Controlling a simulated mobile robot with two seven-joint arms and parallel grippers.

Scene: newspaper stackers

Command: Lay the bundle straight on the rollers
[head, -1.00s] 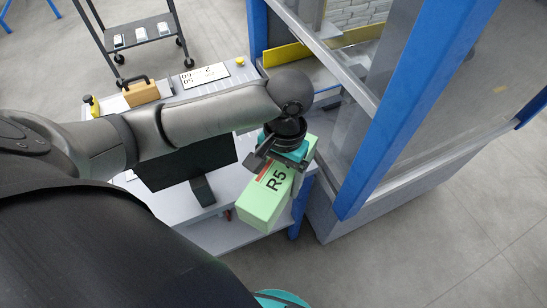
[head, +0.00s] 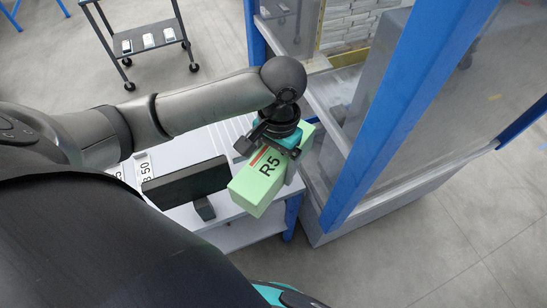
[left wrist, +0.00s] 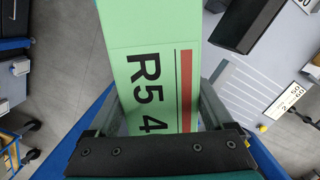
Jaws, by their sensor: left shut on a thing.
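The bundle (head: 262,181) is a long pale green block marked R5 with a red stripe. My left gripper (head: 277,145) is shut on it from above and holds it at a slant over the right end of the grey table. In the left wrist view the bundle (left wrist: 152,28) runs up from between the fingers of the left gripper (left wrist: 158,112), with "R5 4" readable. I cannot make out any rollers clearly. My right gripper is not in view.
A blue-framed machine with clear panels (head: 365,125) stands close right of the bundle. A dark monitor (head: 187,183) stands on the table (head: 222,137). A cart (head: 150,38) with white items stands at the back left. Floor at right is open.

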